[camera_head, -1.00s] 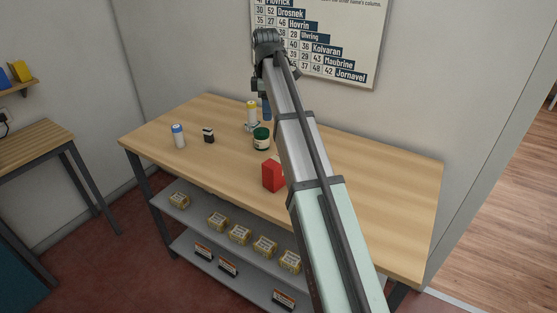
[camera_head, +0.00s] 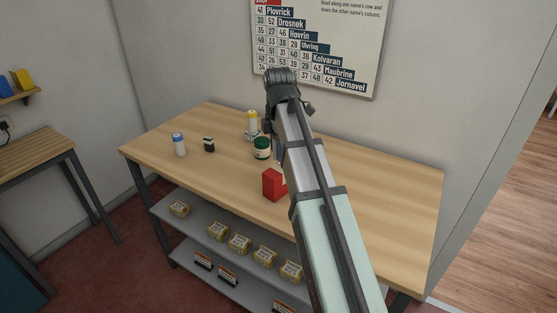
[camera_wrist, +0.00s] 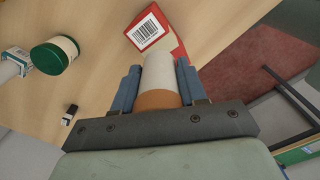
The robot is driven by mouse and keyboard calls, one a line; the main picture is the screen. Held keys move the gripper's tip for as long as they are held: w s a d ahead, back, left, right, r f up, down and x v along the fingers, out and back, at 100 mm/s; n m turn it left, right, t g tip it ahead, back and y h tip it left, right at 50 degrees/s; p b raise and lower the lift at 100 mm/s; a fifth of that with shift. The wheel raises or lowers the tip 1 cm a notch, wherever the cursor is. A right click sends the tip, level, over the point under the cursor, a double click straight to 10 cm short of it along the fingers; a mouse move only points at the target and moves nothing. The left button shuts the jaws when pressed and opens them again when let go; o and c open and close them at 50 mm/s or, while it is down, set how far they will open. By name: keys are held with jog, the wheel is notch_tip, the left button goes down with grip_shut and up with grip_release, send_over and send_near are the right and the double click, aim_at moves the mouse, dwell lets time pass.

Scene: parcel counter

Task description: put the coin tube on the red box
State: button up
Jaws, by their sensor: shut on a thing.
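My gripper (camera_wrist: 158,70) is shut on a tube (camera_wrist: 159,72), white with an orange-brown end, which I take to be the coin tube. In the wrist view it stands between the blue fingers, orange end nearer the camera. The red box (camera_head: 271,185) stands near the front edge of the table, just left of my arm. In the wrist view the red box (camera_wrist: 152,28), with a barcode label, lies just beyond the tube's far end; I cannot tell if they touch. In the head view my arm hides most of the gripper and tube.
A green-lidded jar (camera_head: 262,149) stands behind the red box, with a yellow-capped tube (camera_head: 252,124) farther back. A blue-capped tube (camera_head: 179,146) and a small black-and-white item (camera_head: 209,145) stand to the left. The table's right part (camera_head: 400,205) is clear.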

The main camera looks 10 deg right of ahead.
jog(key=shift+f, duration=1.95)
jog(key=shift+f, duration=0.1)
jog(key=o, duration=1.1)
jog(key=shift+o, duration=0.2)
jog(key=shift+r, duration=3.85)
